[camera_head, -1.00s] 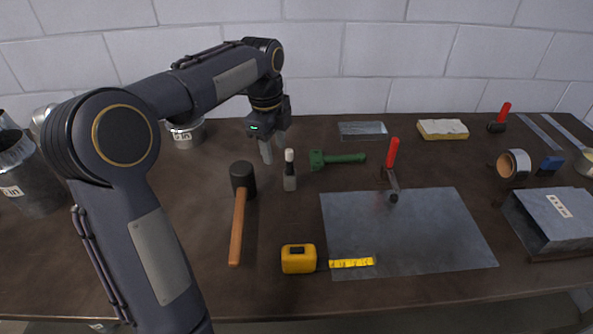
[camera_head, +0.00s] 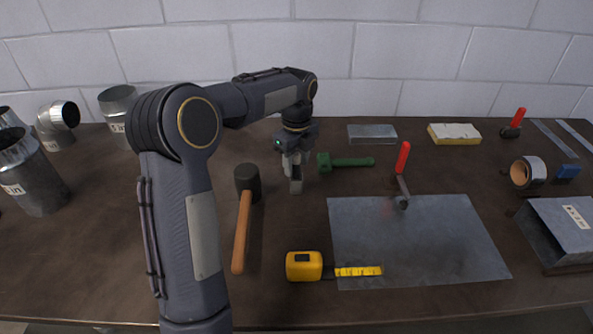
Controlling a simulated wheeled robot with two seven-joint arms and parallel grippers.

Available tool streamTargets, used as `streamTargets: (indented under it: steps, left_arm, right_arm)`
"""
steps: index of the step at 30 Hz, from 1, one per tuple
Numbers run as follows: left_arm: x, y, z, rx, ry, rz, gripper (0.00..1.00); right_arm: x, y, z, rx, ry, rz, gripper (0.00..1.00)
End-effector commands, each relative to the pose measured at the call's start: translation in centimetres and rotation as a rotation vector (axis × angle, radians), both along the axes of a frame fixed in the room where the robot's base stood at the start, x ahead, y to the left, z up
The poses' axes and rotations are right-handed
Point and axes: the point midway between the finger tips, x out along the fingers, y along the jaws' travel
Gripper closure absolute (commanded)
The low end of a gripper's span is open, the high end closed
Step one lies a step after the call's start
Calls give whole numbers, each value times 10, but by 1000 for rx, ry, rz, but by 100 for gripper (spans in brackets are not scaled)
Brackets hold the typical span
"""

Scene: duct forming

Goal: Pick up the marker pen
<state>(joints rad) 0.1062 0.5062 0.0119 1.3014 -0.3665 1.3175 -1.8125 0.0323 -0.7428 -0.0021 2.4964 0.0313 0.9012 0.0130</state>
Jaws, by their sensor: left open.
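The marker pen (camera_head: 296,186) is a short item with a grey lower part, on the table right of the mallet. Its whitish upper part is now mostly covered by my gripper. My left gripper (camera_head: 292,168) points down over the pen's upper end, with its fingers open. It looks to be at or around the pen, but I cannot tell whether a finger touches it. My right gripper is not in view.
A mallet (camera_head: 242,225) lies close on the left, and a green tool (camera_head: 345,162) on the right. A metal sheet (camera_head: 415,240), a red-handled tool (camera_head: 402,170) and a yellow tape measure (camera_head: 304,266) lie nearby. Metal ducts (camera_head: 38,180) stand far left.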

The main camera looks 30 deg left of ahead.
Motion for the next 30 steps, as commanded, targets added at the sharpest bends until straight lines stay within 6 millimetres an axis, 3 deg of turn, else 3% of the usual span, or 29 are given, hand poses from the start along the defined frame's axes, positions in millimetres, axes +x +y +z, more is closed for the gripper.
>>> streamTargets:
  steps: [3,11,22,30]
  left_arm:
    - [0,0,-13,0,0,1,56]
    - [0,0,-16,0,-1,1,56]
    - [0,0,-15,0,-2,1,100]
    - [0,0,-13,-1,-3,1,100]
  right_arm:
    - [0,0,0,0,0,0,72]
    - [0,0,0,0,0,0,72]
    - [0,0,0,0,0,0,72]
    - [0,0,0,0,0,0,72]
